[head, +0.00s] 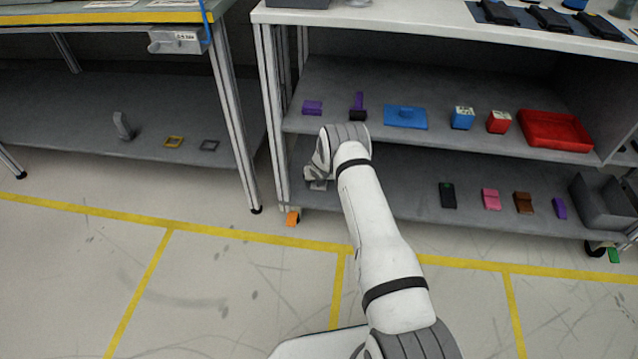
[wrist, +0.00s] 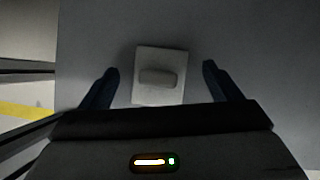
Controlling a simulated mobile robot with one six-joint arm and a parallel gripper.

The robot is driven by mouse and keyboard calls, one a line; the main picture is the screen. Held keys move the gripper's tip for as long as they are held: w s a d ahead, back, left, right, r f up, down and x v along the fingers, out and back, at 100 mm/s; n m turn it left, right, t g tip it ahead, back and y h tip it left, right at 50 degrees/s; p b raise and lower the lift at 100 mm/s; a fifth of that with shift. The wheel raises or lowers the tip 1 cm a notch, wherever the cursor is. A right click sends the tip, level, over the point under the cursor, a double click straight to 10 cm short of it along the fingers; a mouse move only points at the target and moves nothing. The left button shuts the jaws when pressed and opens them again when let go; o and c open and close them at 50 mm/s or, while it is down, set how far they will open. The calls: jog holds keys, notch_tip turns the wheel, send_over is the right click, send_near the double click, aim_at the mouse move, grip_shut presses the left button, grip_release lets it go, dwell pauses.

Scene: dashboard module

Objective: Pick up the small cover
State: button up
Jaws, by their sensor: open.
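The small cover (wrist: 146,96) is a pale, nearly square plate with a raised rounded grip in its middle. In the wrist view it lies flat on a grey surface, between and slightly beyond my fingers. My gripper (wrist: 160,69) is open, one dark finger on each side of the cover with a gap to both. In the head view my gripper (head: 316,176) reaches to the left end of the lower shelf. A pale piece of what looks like the cover (head: 319,185) shows just below it; my arm and gripper hide most of that spot.
The upper shelf (head: 465,90) sits above my gripper and carries a blue knobbed plate (head: 405,117), blocks and a red tray (head: 555,131). Several small items and a grey bin (head: 602,202) stand on the lower shelf's right. A shelf leg (head: 272,90) is to the left.

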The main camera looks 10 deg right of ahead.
jog(key=shift+w+f, duration=0.2)
jog(key=shift+f, duration=0.15)
jog(key=c, duration=1.1)
